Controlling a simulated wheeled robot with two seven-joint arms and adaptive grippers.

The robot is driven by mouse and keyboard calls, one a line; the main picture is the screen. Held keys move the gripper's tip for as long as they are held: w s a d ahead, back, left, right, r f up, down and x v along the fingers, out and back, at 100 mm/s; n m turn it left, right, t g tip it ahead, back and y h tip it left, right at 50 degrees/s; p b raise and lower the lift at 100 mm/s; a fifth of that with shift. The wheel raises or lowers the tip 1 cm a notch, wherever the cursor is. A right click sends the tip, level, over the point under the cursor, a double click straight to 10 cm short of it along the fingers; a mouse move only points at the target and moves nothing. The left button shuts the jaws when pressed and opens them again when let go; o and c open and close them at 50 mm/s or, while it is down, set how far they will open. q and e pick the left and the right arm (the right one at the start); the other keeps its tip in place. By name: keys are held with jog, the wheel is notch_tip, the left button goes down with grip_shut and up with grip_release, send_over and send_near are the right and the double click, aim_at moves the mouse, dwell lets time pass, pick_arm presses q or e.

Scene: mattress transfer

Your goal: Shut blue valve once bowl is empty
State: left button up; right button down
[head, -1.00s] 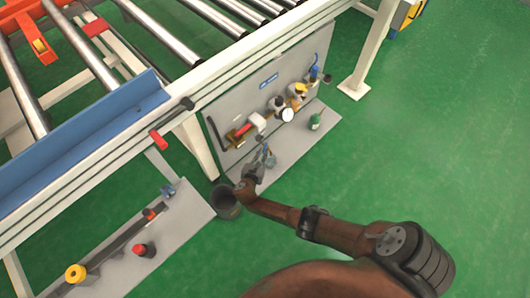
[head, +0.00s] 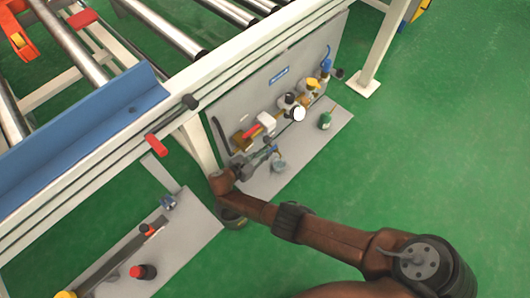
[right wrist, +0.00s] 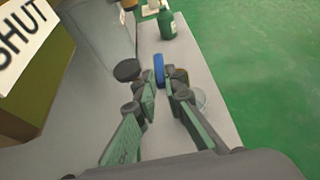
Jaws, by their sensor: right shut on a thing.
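The blue valve (right wrist: 158,68) shows as a small blue handle at the fingertips in the right wrist view. My right gripper (right wrist: 165,84) has its green-padded fingers closed about it; the contact itself is partly hidden. In the head view my right gripper (head: 262,157) is low in front of the grey panel. A clear bowl (right wrist: 105,32) hangs beside the fingers in the right wrist view, with a dark round knob under it. I cannot make out its liquid level. A small clear cup (head: 278,165) stands on the grey base near the gripper. My left gripper is not in view.
The grey panel (head: 235,95) carries a red lever, gauges and fittings. A green bottle (head: 325,120) stands on the base to the right. The roller conveyor (head: 160,32) is above; green floor is open at right.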

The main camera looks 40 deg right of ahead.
jog(key=shift+w+d+r, duration=0.15)
jog(key=c, duration=2.3)
grip_release()
jog(key=shift+c, duration=0.2)
jog(key=o, duration=0.4)
jog(key=shift+c, duration=0.2)
jog(key=shift+a, duration=0.2)
jog(key=v, duration=0.8)
jog(key=shift+a, duration=0.15)
